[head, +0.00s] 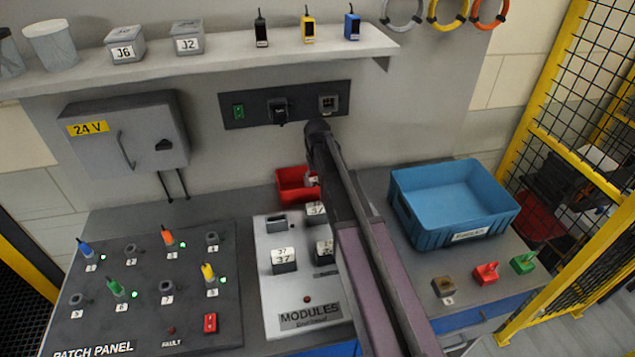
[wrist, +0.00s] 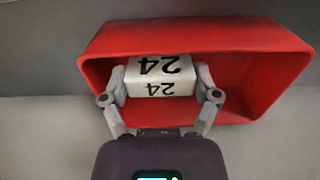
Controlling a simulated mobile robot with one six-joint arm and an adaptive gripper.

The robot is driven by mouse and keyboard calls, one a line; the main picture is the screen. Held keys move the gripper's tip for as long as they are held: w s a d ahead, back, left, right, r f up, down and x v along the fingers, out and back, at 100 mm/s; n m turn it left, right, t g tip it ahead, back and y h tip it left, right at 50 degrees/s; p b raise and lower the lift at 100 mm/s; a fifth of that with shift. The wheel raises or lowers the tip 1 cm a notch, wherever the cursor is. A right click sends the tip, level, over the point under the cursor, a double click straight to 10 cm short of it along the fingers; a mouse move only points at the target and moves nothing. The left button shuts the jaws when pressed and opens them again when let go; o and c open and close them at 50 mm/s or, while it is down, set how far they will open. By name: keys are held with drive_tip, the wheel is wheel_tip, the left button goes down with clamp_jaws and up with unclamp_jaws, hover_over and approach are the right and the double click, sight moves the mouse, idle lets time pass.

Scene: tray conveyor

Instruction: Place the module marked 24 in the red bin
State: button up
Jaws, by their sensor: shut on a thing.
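The module marked 24 (wrist: 155,77) is a pale block with dark numbers, seen in the wrist view. My gripper (wrist: 160,84) is shut on it, one finger on each side. The red bin (wrist: 240,39) surrounds the module and fingertips in the wrist view, so they are over or inside its opening; I cannot tell how deep. In the head view the red bin (head: 285,188) stands at the back of the bench, partly hidden by my arm. My gripper is mostly hidden there behind the arm.
The modules board (head: 268,305) holds modules marked 37 (head: 284,260) in front of the bin. A blue bin (head: 428,220) stands to the right, the patch panel (head: 135,310) to the left. A wall socket strip (head: 258,112) and shelf (head: 220,52) are above.

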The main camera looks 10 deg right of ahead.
drive_tip(key=shift+f, duration=0.15)
drive_tip(key=o, duration=1)
drive_tip(key=shift+c, duration=0.2)
wheel_tip(320, 180, up, 12)
drive_tip(key=p, duration=1.2)
drive_tip(key=shift+r, duration=0.2)
drive_tip(key=s+a, duration=0.1)
drive_tip(key=s, duration=2.1)
drive_tip(key=shift+s, duration=0.25)
